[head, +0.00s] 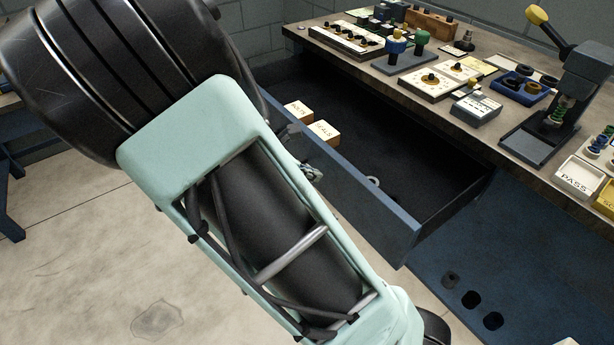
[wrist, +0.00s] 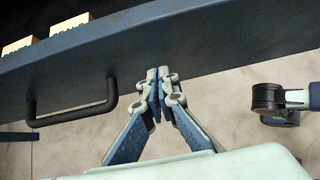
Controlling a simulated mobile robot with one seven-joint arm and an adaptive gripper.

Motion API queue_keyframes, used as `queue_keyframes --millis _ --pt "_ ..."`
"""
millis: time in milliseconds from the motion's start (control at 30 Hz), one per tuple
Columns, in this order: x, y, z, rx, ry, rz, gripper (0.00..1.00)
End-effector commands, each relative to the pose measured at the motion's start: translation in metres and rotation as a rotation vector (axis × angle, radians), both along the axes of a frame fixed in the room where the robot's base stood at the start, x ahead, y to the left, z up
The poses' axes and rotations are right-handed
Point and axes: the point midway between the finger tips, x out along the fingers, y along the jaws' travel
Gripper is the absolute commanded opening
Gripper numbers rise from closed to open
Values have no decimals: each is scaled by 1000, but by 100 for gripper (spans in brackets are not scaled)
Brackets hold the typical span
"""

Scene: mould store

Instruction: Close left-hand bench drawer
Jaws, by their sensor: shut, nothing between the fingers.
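The left-hand bench drawer (head: 400,222) stands pulled out from under the bench top, its dark inside open to view. Its blue front panel (wrist: 215,45) crosses the wrist view, with a black bar handle (wrist: 72,116) to the left of my gripper. My gripper (wrist: 158,75) is shut and empty, its fingertips in front of the panel's outer face, right of the handle. I cannot tell whether they touch it. In the head view my arm hides most of the gripper; a small part of it (head: 311,173) shows by the drawer front.
The bench top (head: 400,75) holds trays, small parts and a lever press (head: 580,80). A blue panel with dark round holes (head: 480,275) lies right of the drawer. The floor (head: 80,260) at left is clear.

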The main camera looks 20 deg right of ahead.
Motion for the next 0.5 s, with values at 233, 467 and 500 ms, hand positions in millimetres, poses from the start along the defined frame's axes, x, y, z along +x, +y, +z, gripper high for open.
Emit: queue_keyframes --millis 233,467,500 --pt "0 -1 0 0 -1 -1 0" --pt "5 -19 1 -1 0 -4 0" --pt "7 -25 1 -1 0 -6 0"
